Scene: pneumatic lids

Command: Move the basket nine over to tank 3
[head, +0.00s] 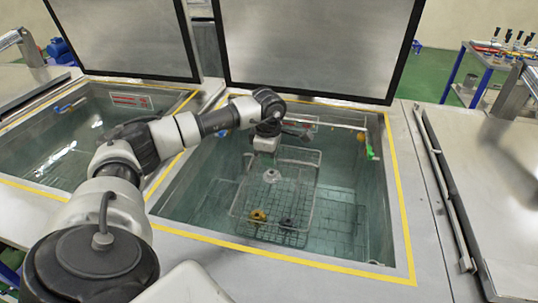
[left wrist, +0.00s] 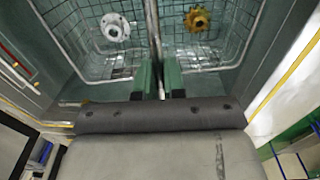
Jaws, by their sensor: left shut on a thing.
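A wire basket (head: 313,182) hangs in the open middle tank (head: 372,190). It holds a white round flanged part (head: 272,176), a gold gear-like part (head: 258,215) and a dark part (head: 287,222). My left gripper (head: 266,146) is above the basket, shut on its handle. In the left wrist view, the green fingers (left wrist: 158,78) close around the handle rod (left wrist: 152,30), with the white part (left wrist: 115,27) and the gold part (left wrist: 197,19) beyond. No number is readable on the basket or tanks. My right gripper is not in view.
Another open tank (head: 60,135) with water lies to the left. Raised lids (head: 318,45) stand behind both open tanks. A closed metal cover (head: 500,180) is at the right. A bar with a green end (head: 370,152) crosses the middle tank's back. A cart (head: 490,65) stands at the far right.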

